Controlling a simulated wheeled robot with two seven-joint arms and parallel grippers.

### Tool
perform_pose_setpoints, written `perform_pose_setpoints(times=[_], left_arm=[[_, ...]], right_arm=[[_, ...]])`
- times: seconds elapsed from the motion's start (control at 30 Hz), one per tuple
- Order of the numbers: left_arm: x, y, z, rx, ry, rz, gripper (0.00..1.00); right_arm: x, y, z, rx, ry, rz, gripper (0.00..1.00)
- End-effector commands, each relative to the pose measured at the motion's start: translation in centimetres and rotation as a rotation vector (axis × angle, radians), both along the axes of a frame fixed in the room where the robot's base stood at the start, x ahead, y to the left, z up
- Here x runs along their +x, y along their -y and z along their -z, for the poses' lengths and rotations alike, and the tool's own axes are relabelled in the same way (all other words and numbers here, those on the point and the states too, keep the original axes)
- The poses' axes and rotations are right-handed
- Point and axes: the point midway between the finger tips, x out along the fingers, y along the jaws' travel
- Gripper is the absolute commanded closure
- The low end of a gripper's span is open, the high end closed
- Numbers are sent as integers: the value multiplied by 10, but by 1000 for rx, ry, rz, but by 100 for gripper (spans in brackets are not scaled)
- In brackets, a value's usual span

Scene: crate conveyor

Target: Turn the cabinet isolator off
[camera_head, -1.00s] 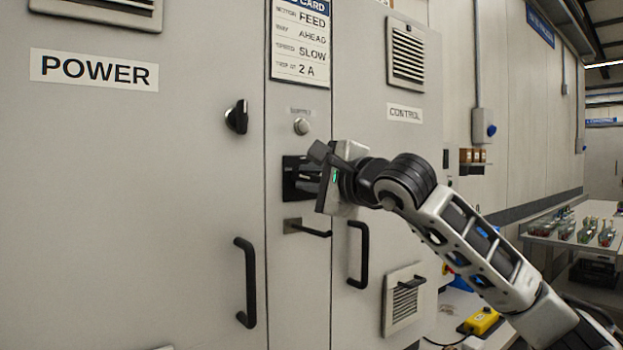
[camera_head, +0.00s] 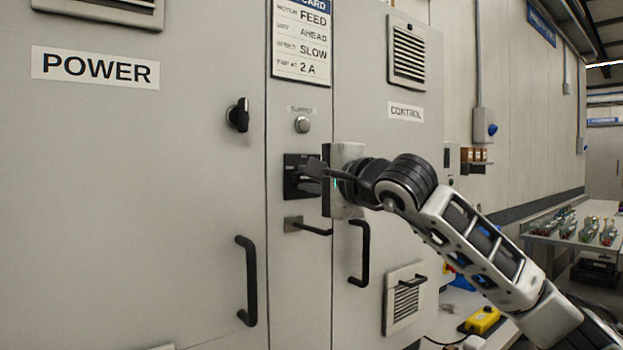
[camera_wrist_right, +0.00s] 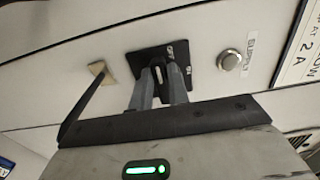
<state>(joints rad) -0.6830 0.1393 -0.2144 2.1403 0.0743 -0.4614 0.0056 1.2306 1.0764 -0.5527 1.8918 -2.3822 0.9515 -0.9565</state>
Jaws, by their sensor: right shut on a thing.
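The cabinet isolator (camera_head: 291,162) is a black square plate with a handle on the narrow middle panel, under a round silver supply button. In the right wrist view the isolator plate (camera_wrist_right: 148,56) carries white OFF and ON marks. My right gripper (camera_head: 312,178) is at the isolator from the right. In the right wrist view its two grey fingers (camera_wrist_right: 159,88) are closed around the isolator handle (camera_wrist_right: 158,74), which shows between them. The gripper partly hides the handle in the head view. My left gripper is out of view.
A black lever handle (camera_head: 315,230) sits just below the isolator, close to my gripper. Door pull handles (camera_head: 248,282) (camera_head: 361,254) stand out on both sides. A black knob (camera_head: 238,115) is on the POWER door. A yellow box (camera_head: 482,320) lies at lower right.

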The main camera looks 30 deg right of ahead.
Motion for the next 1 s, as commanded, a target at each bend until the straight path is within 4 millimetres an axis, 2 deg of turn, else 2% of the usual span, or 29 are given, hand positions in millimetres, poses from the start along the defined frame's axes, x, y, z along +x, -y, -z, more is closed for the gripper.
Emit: perform_pose_setpoints(times=[0.03, 0.1, 0.37, 0.53, 0.67, 1.0], left_arm=[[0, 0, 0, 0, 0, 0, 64], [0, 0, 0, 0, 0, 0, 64], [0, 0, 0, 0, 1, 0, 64], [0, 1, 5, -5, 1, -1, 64], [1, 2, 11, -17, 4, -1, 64], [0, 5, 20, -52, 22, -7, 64]], right_arm=[[0, -1, 1, 1, -2, -3, 77], [0, -1, 1, 1, -2, -3, 61], [0, 0, 1, 1, -1, -1, 61], [-12, 2, 1, 0, 2, 0, 61], [-36, 4, 3, -2, 2, 2, 61], [-118, 10, 4, -2, 1, 3, 61]])
